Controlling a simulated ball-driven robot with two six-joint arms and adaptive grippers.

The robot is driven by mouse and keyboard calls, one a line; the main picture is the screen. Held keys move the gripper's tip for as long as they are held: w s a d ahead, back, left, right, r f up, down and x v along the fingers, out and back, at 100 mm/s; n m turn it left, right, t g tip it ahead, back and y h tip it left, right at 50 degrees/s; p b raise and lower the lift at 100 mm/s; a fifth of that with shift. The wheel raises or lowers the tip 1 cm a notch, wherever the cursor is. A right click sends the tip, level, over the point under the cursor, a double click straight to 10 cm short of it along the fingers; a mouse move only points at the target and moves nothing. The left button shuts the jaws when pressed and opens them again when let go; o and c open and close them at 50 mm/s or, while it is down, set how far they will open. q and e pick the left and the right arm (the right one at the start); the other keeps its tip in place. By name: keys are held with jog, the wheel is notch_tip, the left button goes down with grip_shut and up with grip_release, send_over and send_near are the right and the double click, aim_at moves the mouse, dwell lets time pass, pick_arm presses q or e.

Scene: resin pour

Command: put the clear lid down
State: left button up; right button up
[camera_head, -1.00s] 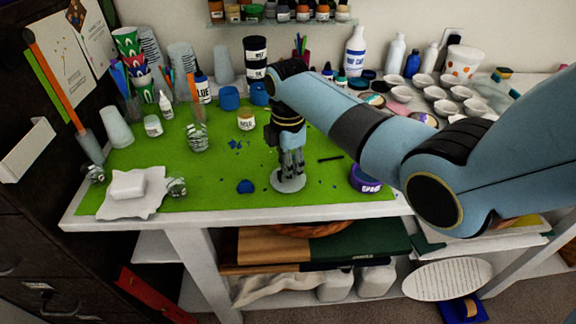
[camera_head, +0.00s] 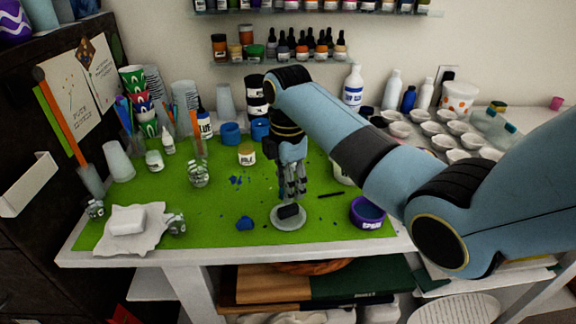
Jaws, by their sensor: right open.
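The clear lid (camera_head: 289,224), a pale round disc with a dark knob on top, lies flat on the green mat (camera_head: 210,226) near its front edge. My right gripper (camera_head: 292,197) points straight down just above the lid's knob. Its fingers are apart and empty, and a small gap seems to show between the fingertips and the knob. My left gripper is not in view.
A glass jar (camera_head: 199,174) and a white-labelled jar (camera_head: 247,154) stand behind. A white block (camera_head: 127,220) sits on crumpled paper at left.

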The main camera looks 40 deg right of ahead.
aim_at(288, 207)
notch_tip(288, 207, up, 6)
dwell(0.6)
